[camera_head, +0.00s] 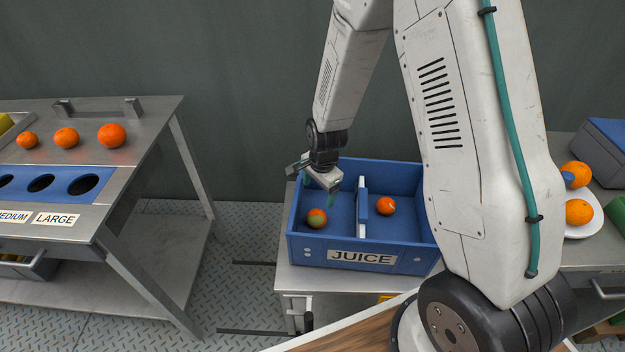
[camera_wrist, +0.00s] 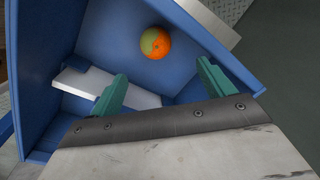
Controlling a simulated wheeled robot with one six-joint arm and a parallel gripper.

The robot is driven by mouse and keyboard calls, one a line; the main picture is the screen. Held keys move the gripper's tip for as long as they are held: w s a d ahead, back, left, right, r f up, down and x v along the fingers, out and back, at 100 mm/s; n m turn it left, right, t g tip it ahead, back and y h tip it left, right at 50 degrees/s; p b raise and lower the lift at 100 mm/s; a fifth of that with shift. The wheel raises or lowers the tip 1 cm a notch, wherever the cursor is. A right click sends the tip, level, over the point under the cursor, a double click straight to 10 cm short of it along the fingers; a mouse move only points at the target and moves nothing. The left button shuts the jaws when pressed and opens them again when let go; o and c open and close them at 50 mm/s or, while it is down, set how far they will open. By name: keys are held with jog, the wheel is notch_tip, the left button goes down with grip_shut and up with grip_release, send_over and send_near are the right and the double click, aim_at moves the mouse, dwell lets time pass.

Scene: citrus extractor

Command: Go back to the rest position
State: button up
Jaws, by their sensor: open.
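My gripper (camera_head: 331,187) is open and empty, with its green fingers pointing down into the left compartment of the blue crate labelled JUICE (camera_head: 310,250). In the wrist view the two fingertips of my gripper (camera_wrist: 163,85) stand well apart. An orange fruit with a green patch (camera_head: 317,218) lies in that left compartment, below and apart from the fingers; it also shows in the wrist view (camera_wrist: 155,43). An orange fruit (camera_head: 386,206) lies in the right compartment, past the divider (camera_head: 362,213). My arm hides part of the crate's right end.
On the left, a metal sorting table (camera_head: 150,120) has round holes, MEDIUM and LARGE labels and three orange fruits on top. On the right, a white plate (camera_head: 590,222) holds orange fruits beside a grey-blue box (camera_head: 605,150). Floor shows between the left table and the crate's stand.

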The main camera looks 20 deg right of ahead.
jog(key=s+d+r+n, duration=0.1)
jog(key=s+r+n, duration=0.6)
jog(key=s+r, duration=0.7)
jog(key=s+d+r+n, duration=0.2)
jog(key=s+r+n, duration=0.5)
jog(key=s+r, duration=0.7)
notch_tip(320, 180, up, 5)
jog(key=shift+f, duration=0.1)
jog(key=shift+s, duration=0.1)
